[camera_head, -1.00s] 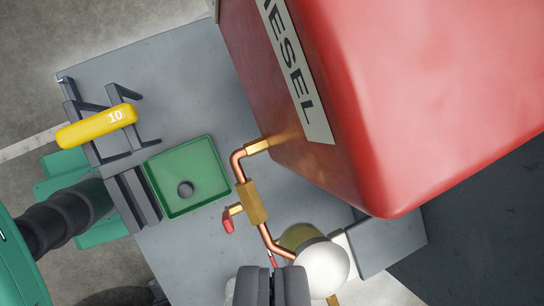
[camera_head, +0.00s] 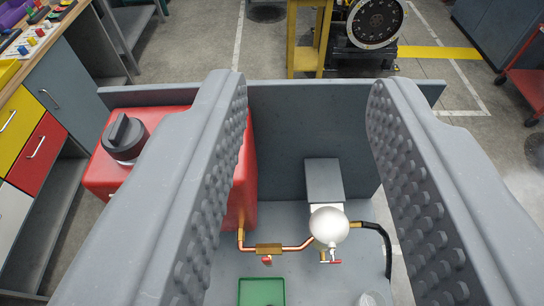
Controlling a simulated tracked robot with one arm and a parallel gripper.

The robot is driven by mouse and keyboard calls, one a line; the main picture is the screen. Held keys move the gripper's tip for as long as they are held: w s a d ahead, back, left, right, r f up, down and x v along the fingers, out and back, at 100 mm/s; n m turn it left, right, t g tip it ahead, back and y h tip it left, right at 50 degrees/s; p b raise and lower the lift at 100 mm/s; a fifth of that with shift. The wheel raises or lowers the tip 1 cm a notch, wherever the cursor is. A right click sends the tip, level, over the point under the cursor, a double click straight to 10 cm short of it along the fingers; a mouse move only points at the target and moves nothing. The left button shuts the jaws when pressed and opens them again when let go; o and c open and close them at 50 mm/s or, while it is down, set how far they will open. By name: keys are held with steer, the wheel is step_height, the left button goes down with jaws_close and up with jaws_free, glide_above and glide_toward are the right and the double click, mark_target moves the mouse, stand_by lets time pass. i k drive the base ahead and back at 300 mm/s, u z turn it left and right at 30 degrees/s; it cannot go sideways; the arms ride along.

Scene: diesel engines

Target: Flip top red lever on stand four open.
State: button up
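A brass valve (camera_head: 269,249) sits in a copper pipe running from the red DIESEL tank (camera_head: 250,170) toward a white bowl-shaped filter (camera_head: 329,226). A small red lever (camera_head: 266,261) hangs below this valve. A second red lever (camera_head: 330,262) lies at the filter's underside, pointing right. No stand number shows now, so I cannot tell which stand this is. My gripper (camera_head: 305,88) is open and empty. Its two large studded fingers frame the view, with the valve, filter and both levers between them, farther off. The left finger hides part of the tank.
A grey panel (camera_head: 290,120) stands behind the filter. A black hose (camera_head: 385,240) curves down right of it. A green tray (camera_head: 262,292) lies below the valve. A workbench with drawers (camera_head: 40,150) is at left, a yellow stand (camera_head: 307,45) behind.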

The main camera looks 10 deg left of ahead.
mark_target(267, 261)
steer(key=z, duration=0.4)
steer(key=k, duration=1.15)
steer(key=z, duration=0.75)
steer(key=i, duration=0.6)
steer(key=u, duration=0.25)
